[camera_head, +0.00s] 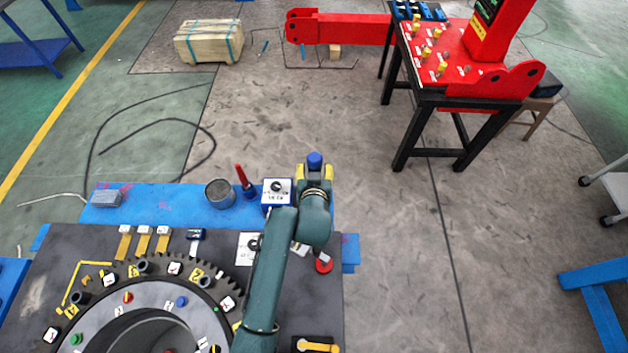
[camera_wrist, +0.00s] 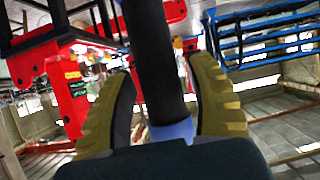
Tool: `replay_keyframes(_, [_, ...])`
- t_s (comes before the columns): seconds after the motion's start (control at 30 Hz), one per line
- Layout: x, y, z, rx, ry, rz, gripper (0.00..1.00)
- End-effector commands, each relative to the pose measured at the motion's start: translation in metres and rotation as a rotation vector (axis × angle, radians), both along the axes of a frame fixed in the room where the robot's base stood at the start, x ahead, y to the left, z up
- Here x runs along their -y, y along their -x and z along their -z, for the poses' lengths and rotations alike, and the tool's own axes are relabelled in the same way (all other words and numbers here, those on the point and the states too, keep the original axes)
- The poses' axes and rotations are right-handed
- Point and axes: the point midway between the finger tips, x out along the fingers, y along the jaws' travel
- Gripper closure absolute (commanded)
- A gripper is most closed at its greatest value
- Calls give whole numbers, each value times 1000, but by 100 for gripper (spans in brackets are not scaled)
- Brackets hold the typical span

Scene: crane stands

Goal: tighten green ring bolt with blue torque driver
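The ring (camera_head: 85,318) lies on the dark bench in the lower left of the head view, cut off by the lower edge. A green bolt (camera_head: 76,339) shows on its grey face, with a red bolt (camera_head: 127,297) and a blue bolt (camera_head: 181,301) farther round. My gripper (camera_head: 314,172) is at the bench's far right edge, away from the ring. Its yellow fingers are closed around the torque driver, whose blue end (camera_head: 315,158) shows above them. In the wrist view the driver's dark shaft (camera_wrist: 155,60) runs between the fingers, with a blue collar near the palm. Its tip is out of view.
A grey cup (camera_head: 220,193), a red-handled tool (camera_head: 245,180) and a white dial box (camera_head: 277,190) stand along the blue strip. Yellow-handled pieces (camera_head: 144,240) lie behind the ring. A red control stand (camera_head: 455,65) is at upper right. Open floor lies between.

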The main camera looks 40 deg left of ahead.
Motion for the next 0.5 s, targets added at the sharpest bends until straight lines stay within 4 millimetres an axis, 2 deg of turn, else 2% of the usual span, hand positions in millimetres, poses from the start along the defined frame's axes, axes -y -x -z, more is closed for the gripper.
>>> replay_keyframes(0.03, [0, 0, 0, 0, 0, 0, 57])
replay_keyframes(0.27, [0, 0, 0, 0, 0, 0, 100])
replay_keyframes(0.4, [0, 0, 1, -1, 1, 0, 100])
replay_keyframes(0.5, [-1, -2, -6, 10, -6, 1, 100])
